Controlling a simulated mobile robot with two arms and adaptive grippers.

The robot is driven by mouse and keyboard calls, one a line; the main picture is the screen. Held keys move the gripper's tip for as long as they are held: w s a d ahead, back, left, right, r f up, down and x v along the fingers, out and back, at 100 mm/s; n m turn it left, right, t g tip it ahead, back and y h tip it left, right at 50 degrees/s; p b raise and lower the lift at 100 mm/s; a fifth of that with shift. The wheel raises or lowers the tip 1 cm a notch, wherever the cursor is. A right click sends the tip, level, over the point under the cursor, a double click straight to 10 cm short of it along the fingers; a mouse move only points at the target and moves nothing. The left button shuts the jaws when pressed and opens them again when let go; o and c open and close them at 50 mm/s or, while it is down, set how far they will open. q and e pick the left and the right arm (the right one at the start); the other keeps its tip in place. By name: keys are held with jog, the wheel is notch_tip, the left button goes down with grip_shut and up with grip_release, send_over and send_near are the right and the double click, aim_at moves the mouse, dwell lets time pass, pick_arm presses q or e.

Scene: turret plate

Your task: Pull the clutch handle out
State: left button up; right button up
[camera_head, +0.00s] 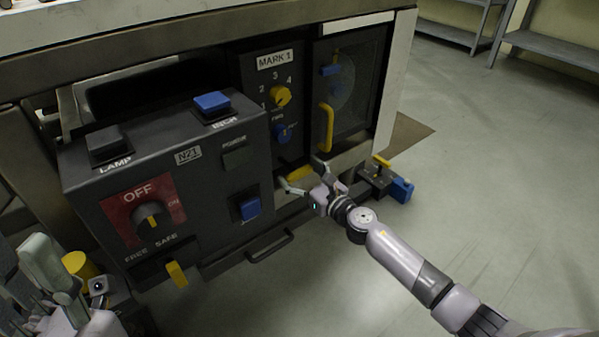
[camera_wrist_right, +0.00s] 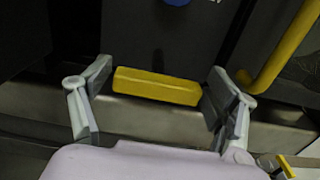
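A yellow bar-shaped handle (camera_head: 300,173) sits low on the dark panel under the MARK 1 dial; no label marks it as the clutch handle. In the right wrist view the yellow bar (camera_wrist_right: 156,87) lies level between my right gripper's two spread fingers (camera_wrist_right: 160,82). The fingers stand apart, one near each end of the bar, and the right one is very close to it. I cannot tell whether they touch it. In the head view my right gripper (camera_head: 303,178) reaches the panel from the lower right. My left gripper (camera_head: 48,268) shows partly at the lower left, away from the panel.
A yellow vertical door handle (camera_head: 326,127) is just right of the bar. A control box (camera_head: 215,185) with a red OFF dial and blue buttons juts out on the left. A blue-ended block (camera_head: 400,190) with a yellow lever is at the right. Open floor (camera_head: 490,170) lies beyond.

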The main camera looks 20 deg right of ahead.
jog(key=shift+o, duration=0.7)
jog(key=v, duration=1.2)
jog(key=shift+r, duration=0.1)
